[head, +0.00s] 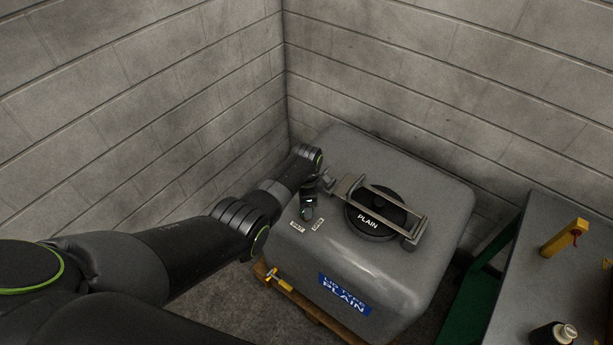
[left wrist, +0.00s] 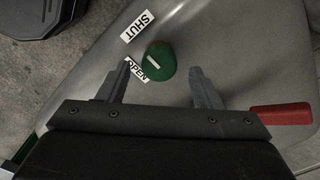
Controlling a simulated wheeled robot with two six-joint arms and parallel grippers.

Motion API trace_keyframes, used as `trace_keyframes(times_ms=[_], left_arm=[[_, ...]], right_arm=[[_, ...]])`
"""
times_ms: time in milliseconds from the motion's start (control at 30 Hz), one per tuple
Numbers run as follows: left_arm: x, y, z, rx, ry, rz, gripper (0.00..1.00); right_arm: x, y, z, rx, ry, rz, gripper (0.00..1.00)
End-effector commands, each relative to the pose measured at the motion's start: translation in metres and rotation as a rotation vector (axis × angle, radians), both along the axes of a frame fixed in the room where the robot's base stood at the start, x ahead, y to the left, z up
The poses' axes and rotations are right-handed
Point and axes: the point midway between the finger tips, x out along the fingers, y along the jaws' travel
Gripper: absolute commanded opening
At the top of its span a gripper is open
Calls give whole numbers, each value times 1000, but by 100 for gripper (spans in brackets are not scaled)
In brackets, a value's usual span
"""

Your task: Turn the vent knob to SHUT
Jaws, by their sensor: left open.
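The vent knob (left wrist: 160,62) is a round green knob with a white mark on the grey tank (left wrist: 240,30). The mark slants down and left, toward the OPEN label (left wrist: 136,70). The SHUT label (left wrist: 138,26) lies above it in the left wrist view. My left gripper (left wrist: 161,70) is open, its fingers on either side of the knob in the picture; contact cannot be told. In the head view, my left gripper (head: 309,200) is over the tank's near left corner and partly hides the knob. My right gripper is not in view.
A black lid (head: 373,218) marked PLAIN sits under a metal bracket (head: 398,207) beside my left gripper. A blue sign (head: 344,295) is on the tank's front. Block walls (head: 420,80) stand behind. A table (head: 545,270) with a yellow post (head: 562,240) is right.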

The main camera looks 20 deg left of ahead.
Motion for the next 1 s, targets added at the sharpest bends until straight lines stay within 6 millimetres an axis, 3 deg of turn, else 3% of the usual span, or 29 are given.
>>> trace_keyframes(times_ms=[233,700,1000], left_arm=[[0,0,43,-1,-4,0,59],[1,0,124,0,-4,0,59],[0,0,154,-1,-1,-1,59]], right_arm=[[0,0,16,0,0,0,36],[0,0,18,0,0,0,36],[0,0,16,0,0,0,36]])
